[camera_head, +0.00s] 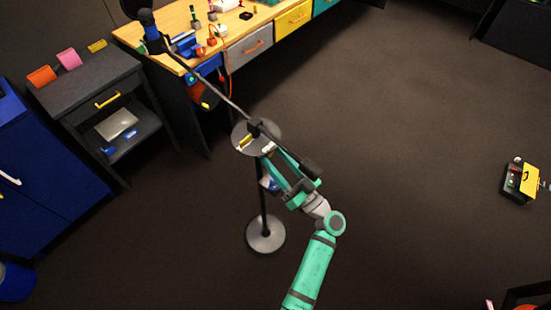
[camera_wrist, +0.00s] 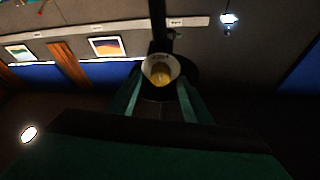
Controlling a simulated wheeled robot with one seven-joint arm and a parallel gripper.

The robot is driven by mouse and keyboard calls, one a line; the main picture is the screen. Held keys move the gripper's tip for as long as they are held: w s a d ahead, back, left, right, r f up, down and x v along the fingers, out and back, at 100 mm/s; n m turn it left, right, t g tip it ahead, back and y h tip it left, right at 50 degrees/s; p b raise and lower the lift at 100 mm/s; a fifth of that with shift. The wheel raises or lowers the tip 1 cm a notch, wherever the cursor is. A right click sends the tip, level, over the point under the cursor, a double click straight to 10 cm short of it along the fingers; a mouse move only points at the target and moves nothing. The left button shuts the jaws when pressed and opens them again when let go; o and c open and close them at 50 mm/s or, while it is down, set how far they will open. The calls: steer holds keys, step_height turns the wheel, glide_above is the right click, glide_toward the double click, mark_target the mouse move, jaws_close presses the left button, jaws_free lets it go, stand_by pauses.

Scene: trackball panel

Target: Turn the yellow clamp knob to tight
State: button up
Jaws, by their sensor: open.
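The yellow clamp knob (camera_wrist: 160,73) shows in the wrist view, set inside a white ring (camera_wrist: 150,62) with small dark marks too small to read. My gripper (camera_wrist: 160,84) is open, with one green finger on each side of the knob; I cannot tell if they touch it. In the head view, my gripper (camera_head: 269,158) reaches up to the near edge of a round grey plate on a stand. A black clamp (camera_head: 258,128) on the plate holds a long dark boom. A white part (camera_head: 268,148) shows near my fingertips; the knob itself is not clearly visible there.
The stand's round base (camera_head: 265,234) is on the floor. A black-and-yellow toolbox (camera_head: 522,181) lies far right.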

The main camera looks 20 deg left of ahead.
steer(key=shift+a, duration=0.15)
steer(key=shift+c, duration=0.7)
steer(key=c, duration=0.9)
steer(key=shift+c, duration=0.2)
